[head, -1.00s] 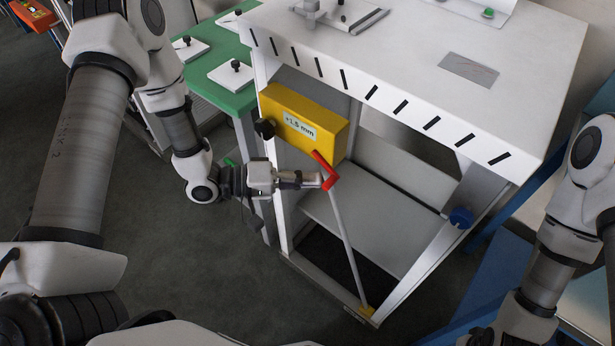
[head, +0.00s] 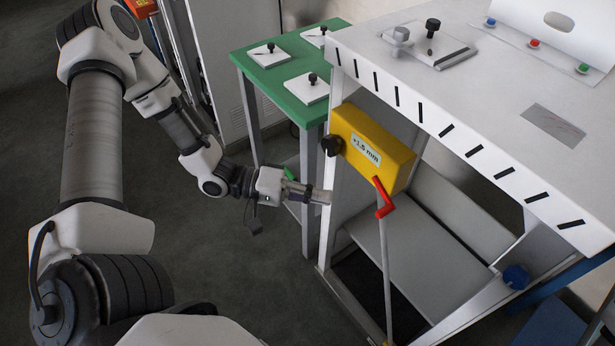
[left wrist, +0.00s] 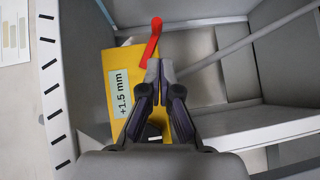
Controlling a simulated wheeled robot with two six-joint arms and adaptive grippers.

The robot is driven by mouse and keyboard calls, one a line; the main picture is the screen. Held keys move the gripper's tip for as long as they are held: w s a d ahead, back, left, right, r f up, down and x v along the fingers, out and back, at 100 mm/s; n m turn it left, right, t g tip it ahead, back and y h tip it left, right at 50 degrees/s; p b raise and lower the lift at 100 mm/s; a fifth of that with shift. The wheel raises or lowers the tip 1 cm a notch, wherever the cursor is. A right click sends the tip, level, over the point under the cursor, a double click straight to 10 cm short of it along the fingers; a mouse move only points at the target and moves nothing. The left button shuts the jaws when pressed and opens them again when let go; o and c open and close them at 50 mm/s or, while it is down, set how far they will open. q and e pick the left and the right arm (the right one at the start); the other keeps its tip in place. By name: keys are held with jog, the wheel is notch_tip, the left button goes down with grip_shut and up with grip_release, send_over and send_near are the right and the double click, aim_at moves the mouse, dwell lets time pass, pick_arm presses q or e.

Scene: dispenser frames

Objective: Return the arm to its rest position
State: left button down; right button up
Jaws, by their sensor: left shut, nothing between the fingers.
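My left gripper (head: 322,196) is shut and empty in the head view, in front of the white frame's left post. It also shows in the left wrist view (left wrist: 159,66), its fingertips together in front of the yellow box. The yellow box (head: 356,136), labelled "+1.5 mm", is mounted in the white dispenser frame (head: 410,75). In the left wrist view the red handle (left wrist: 153,40) is just beyond the fingertips; there is a gap in the head view. My right gripper is not in view.
A green table (head: 275,68) with white plates and black knobs stands behind my left forearm. A black knob (head: 331,146) sticks out at the yellow box's left end, close above my gripper. A blue knob (head: 515,277) is on the frame's right side. The floor at left is open.

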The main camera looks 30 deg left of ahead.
pick_arm(q)
jog(key=shift+v, duration=1.35)
jog(key=s+d+f+n+g+y, duration=0.1)
jog(key=s+d+f+g+y, duration=0.3)
jog(key=f, duration=0.4)
jog(key=s+d+f+g+y, duration=0.25)
jog(key=s+d+f, duration=0.3)
jog(key=f, duration=0.35)
jog(key=s+a+f+m+y, duration=0.4)
jog(key=s+a+y, duration=0.1)
jog(key=a+y, duration=0.3)
jog(key=shift+s+a+f+g, duration=0.15)
jog(key=shift+s+a+g, duration=0.15)
jog(key=shift+a, duration=0.35)
jog(key=shift+w+y, duration=0.1)
jog(key=shift+y, duration=0.15)
